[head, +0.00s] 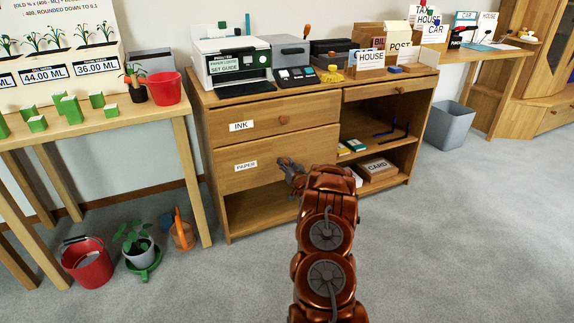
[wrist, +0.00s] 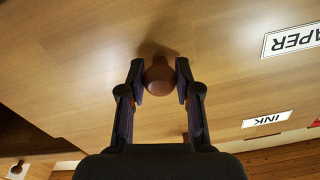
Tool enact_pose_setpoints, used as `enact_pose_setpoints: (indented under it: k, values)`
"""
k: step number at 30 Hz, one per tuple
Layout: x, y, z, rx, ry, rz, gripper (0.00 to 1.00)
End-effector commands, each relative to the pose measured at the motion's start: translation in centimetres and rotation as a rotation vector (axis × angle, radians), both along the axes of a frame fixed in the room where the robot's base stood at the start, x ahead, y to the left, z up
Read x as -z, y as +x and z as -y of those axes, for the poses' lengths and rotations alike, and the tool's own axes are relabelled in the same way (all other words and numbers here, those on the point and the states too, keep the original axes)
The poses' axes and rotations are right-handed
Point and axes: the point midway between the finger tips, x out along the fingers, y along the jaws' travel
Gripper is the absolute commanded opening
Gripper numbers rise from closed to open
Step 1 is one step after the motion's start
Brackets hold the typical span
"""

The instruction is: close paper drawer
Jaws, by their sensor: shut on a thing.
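The paper drawer (head: 232,181) is the wooden front labelled PAPER, below the ink drawer in the wooden cabinet. Its front looks about flush with the ink drawer above; I cannot tell whether a small gap remains. My gripper (head: 290,166) is at the right part of this front. In the wrist view, my gripper (wrist: 160,82) has a finger on each side of the round brown drawer knob (wrist: 160,74) and is shut on it. The PAPER label (wrist: 292,40) shows upside down there. In the head view my gripper hides the knob.
The ink drawer (head: 238,115) has its own knob above. An open bay lies under the paper drawer, and shelves with a CARD box (head: 377,169) are at right. A red bucket (head: 87,262) and potted plant (head: 139,246) stand at left. The carpet in front is clear.

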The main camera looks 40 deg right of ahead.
Motion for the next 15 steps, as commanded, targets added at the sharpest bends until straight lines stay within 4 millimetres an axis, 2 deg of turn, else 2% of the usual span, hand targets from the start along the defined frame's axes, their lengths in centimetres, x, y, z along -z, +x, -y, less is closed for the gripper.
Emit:
enact_pose_setpoints:
  k: [7, 15]
  values:
    - [-0.1, 1.3, 0.3, -0.001, 0.001, 0.001, 0.00]
    - [-0.2, 1.5, 0.5, 0.000, 0.000, 0.004, 0.00]
